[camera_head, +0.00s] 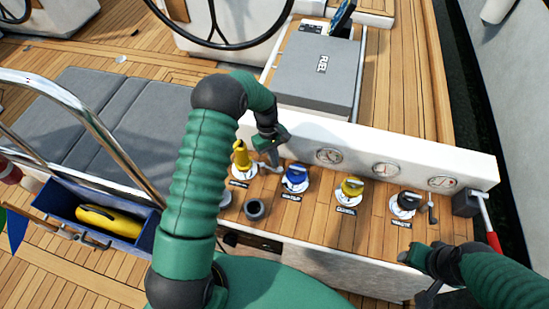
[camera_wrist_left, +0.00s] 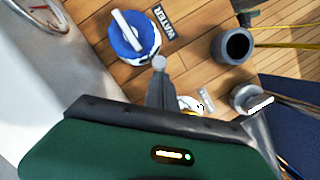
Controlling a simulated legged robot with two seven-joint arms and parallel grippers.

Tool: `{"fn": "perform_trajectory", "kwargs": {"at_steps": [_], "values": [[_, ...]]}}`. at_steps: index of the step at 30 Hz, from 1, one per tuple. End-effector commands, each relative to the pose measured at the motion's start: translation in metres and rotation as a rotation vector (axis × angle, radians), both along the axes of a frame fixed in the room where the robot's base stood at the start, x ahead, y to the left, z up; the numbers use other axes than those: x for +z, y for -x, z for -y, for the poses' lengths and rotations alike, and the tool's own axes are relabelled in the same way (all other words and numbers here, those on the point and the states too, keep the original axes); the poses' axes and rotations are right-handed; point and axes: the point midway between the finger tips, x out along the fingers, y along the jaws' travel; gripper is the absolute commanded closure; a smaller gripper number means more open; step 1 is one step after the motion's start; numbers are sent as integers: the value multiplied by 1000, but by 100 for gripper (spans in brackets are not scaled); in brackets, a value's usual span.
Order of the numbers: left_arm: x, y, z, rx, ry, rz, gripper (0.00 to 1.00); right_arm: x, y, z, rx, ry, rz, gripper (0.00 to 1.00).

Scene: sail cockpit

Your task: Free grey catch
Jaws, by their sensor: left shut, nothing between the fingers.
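My left gripper (camera_head: 274,160) is shut and empty, pointing down over the console beside the yellow handle (camera_head: 241,156). In the left wrist view its closed fingers (camera_wrist_left: 161,82) reach a small pale grey round knob (camera_wrist_left: 158,62). This may be the grey catch; I cannot tell whether they touch. A pale piece (camera_head: 263,168) shows by the fingertips in the head view, partly hidden. A small grey lever (camera_head: 431,206) stands beside the black knob at the right. My right gripper (camera_head: 425,277) is low at the right by the console's front edge; its jaw opening is unclear.
A blue knob (camera_head: 296,177), a yellow knob (camera_head: 351,187) and a black knob (camera_head: 407,201) line the wooden console. A dark round cup (camera_head: 255,209) sits nearer. A red-handled lever (camera_head: 489,228) is at the right end.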

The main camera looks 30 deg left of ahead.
Motion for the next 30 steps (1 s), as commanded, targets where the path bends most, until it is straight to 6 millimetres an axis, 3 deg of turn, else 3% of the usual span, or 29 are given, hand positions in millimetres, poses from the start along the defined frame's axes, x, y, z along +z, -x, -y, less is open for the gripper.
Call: {"fn": "perform_trajectory", "kwargs": {"at_steps": [30], "values": [[1, 40, -8, -955, 2, -1, 100, 17, 0, 0, 0, 0, 0, 52]]}}
